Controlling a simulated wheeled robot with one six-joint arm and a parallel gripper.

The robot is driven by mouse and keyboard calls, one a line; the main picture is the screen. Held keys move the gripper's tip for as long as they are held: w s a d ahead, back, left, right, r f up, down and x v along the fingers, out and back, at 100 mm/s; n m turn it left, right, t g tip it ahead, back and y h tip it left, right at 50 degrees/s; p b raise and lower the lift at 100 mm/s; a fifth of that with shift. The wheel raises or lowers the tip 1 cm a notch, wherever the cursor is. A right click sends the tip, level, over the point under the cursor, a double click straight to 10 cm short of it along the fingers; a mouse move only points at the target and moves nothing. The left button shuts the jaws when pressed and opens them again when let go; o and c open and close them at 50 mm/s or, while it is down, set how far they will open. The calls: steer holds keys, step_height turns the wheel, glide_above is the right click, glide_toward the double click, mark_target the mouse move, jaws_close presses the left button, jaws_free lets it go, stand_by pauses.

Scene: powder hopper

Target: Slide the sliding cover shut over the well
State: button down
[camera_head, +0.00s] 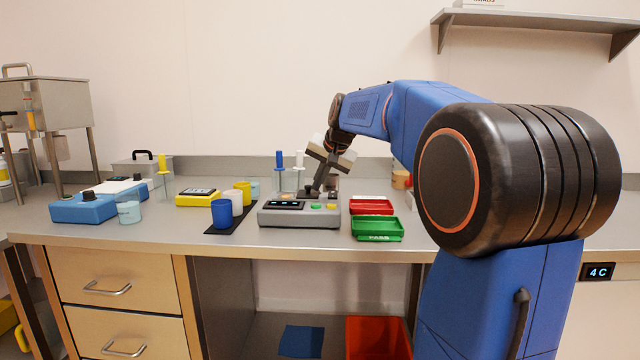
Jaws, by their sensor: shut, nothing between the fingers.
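A grey bench instrument (272,218) with a dark display and green and yellow buttons stands near the bench's front edge, in the middle of the view. My gripper (313,193) is shut and empty, tilted down at the back of this instrument. Its fingertips are at or just above the instrument's top; I cannot tell whether they touch. The sliding cover and the well cannot be made out clearly. The gripper and wrist hide part of the area behind the instrument.
Blue (222,212) and yellow cups stand on a black mat left of the instrument. Red (371,206) and green (377,229) trays lie to its right. Clear cylinders with blue and white tops stand behind it. My arm blocks the right side.

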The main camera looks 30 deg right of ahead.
steer(key=w+a, duration=0.1)
steer(key=a, duration=0.1)
steer(key=w+a, duration=0.1)
steer(key=a, duration=0.1)
steer(key=w+a, duration=0.2)
steer(key=shift+w+a, duration=0.1)
